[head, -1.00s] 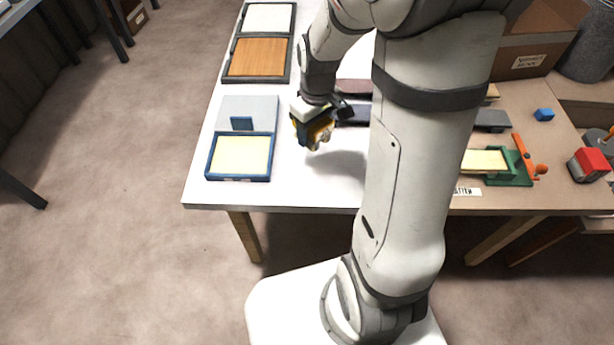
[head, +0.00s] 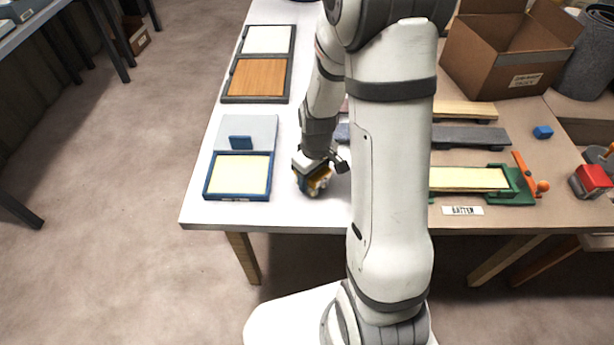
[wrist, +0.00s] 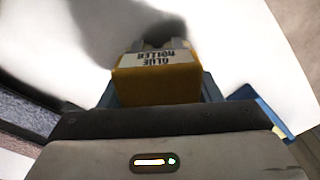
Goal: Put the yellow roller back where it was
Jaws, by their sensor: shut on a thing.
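My gripper (head: 312,182) is shut on the yellow roller (head: 319,180) over the white part of the table, just right of the blue-framed tray. In the wrist view the roller (wrist: 158,82) shows as a yellow block with a white label reading "GLUE ROLLER", between blue fingers. The roller's far end lies in dark shadow, and I cannot tell whether it touches the table.
The blue-framed tray (head: 208,178) has a pale yellow pad and a grey plate behind it. A black-framed tray (head: 288,83) stands further back. Right of my arm are boards, a green clamp (head: 511,184), a "BATTEN" label (head: 462,211) and a cardboard box (head: 500,50).

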